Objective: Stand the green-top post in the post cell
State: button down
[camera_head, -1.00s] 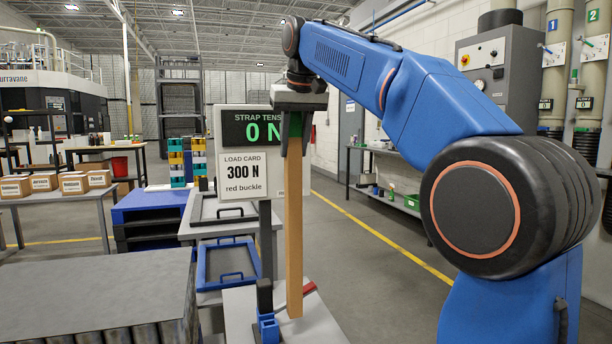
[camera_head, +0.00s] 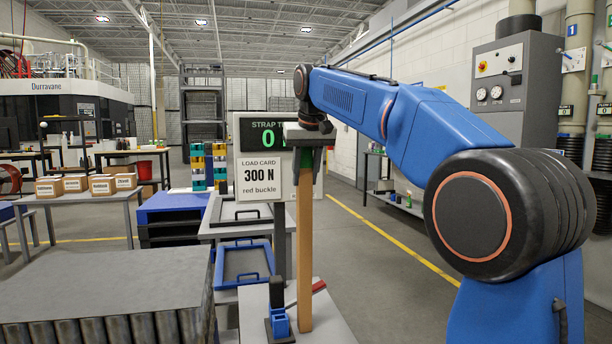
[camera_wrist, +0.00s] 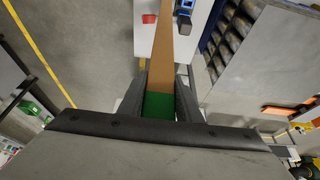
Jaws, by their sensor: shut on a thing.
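My gripper (camera_head: 308,160) is shut on the upper end of a long tan wooden post (camera_head: 305,240). The post hangs upright below it in the head view. Its green top (camera_wrist: 159,106) shows between my fingers in the wrist view, and the post (camera_wrist: 174,50) runs away from the camera. The post's lower end is in front of a light grey bench top beside a blue clamp; I cannot tell whether it touches the bench. I cannot make out which place is the post cell.
The blue clamp (camera_head: 280,324) and a red-handled item (camera_head: 318,286) are close to the post. A sign reading 300 N (camera_head: 262,178) stands behind. A large grey block with cylinders (camera_head: 100,290) fills the lower left. Cardboard boxes (camera_head: 75,184) sit on a table further back. The right floor is open.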

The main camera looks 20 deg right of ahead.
jog(key=c, duration=1.3)
grip_release()
jog(key=v, duration=1.2)
jog(key=shift+r, duration=0.15)
